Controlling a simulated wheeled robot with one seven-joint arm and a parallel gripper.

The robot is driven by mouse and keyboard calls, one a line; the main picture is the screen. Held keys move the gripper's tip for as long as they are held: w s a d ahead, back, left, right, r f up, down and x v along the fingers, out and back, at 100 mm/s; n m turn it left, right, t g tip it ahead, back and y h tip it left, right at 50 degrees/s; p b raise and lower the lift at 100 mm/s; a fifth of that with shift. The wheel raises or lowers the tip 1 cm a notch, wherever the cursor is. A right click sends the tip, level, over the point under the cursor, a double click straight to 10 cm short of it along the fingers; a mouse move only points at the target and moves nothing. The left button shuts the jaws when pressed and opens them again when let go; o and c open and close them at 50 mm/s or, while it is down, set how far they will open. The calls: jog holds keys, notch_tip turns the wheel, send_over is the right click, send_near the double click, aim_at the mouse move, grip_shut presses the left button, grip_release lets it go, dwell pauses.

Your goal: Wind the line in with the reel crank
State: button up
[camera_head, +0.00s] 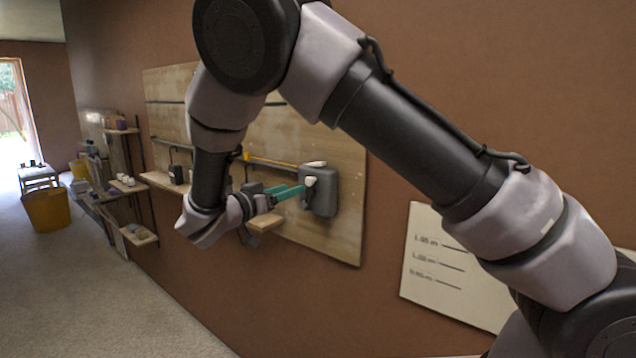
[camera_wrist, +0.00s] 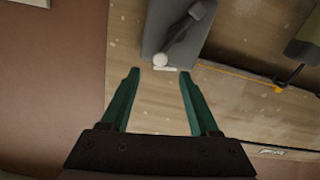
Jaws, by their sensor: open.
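The reel (camera_head: 322,192) is a grey rounded box mounted on a wooden wall board (camera_head: 345,150). A pale knob (camera_head: 310,181) shows on its near side. In the wrist view the grey reel body (camera_wrist: 160,22) is at the top, with a dark crank arm (camera_wrist: 183,32) across it and a round white crank knob (camera_wrist: 160,60) at its lower end. My gripper (camera_head: 302,189) has green fingers and points at the reel. In the wrist view my gripper (camera_wrist: 160,72) is open and empty, its fingertips on either side of and just short of the knob. Contact cannot be told.
A small wooden ledge (camera_head: 266,222) sits below my gripper. A paper with marked heights (camera_head: 440,265) hangs at right. Shelves (camera_head: 125,185) and a yellow bucket (camera_head: 46,209) stand at left. The floor (camera_head: 120,300) in front is clear.

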aim_at(308, 182)
jog(key=x, duration=0.8)
jog(key=shift+w+d, duration=0.2)
jog(key=shift+w, duration=0.1)
grip_shut()
